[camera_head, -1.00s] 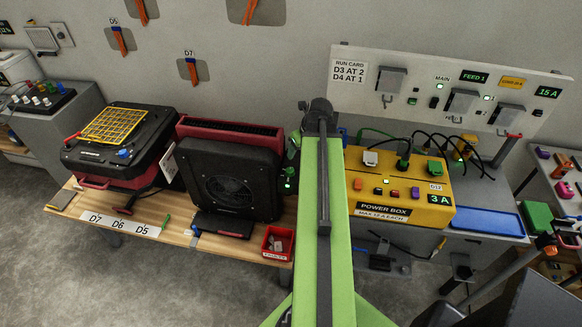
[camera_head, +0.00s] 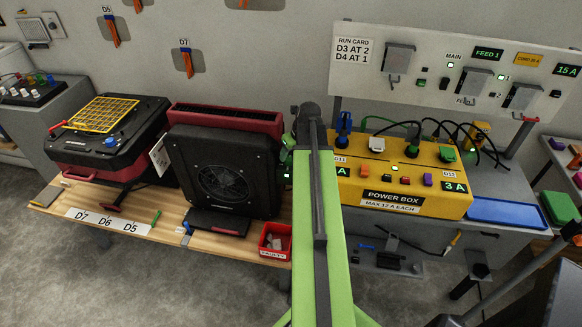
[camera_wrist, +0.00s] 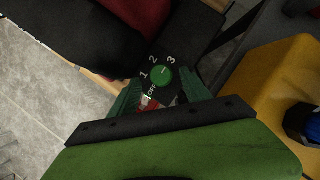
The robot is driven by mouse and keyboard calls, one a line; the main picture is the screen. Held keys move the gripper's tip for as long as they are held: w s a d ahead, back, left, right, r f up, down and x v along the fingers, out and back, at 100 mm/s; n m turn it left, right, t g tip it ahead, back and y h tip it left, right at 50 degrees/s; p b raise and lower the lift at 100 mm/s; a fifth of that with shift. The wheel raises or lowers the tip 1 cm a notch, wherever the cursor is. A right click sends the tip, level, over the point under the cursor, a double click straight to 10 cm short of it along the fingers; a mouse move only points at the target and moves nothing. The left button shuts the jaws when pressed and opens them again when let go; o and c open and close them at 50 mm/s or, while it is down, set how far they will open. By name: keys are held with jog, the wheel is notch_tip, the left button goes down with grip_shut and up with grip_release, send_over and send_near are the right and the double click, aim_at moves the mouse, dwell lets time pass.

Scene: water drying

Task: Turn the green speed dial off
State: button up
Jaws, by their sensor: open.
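The green speed dial (camera_wrist: 161,77) sits on a dark panel marked OFF, 1, 2 and 3 in the wrist view. A short light mark shows on the dial's upper part, toward the 2 and 3; its exact setting is hard to tell. My gripper (camera_wrist: 160,93) is open, with one green finger on each side below the dial. I cannot tell whether either finger touches it. In the head view my green arm stands in front of this area, and I cannot make out the dial there.
A black fan unit (camera_head: 222,172) stands left of my arm on the wooden bench. The yellow power box (camera_head: 378,203) with plugs and cables is close on the right. A red FAULTY bin (camera_head: 274,252) sits at the bench's front. The floor in front is clear.

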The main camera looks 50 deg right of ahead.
aim_at(289, 158)
jog(key=b+x, duration=0.1)
jog(key=x, duration=0.2)
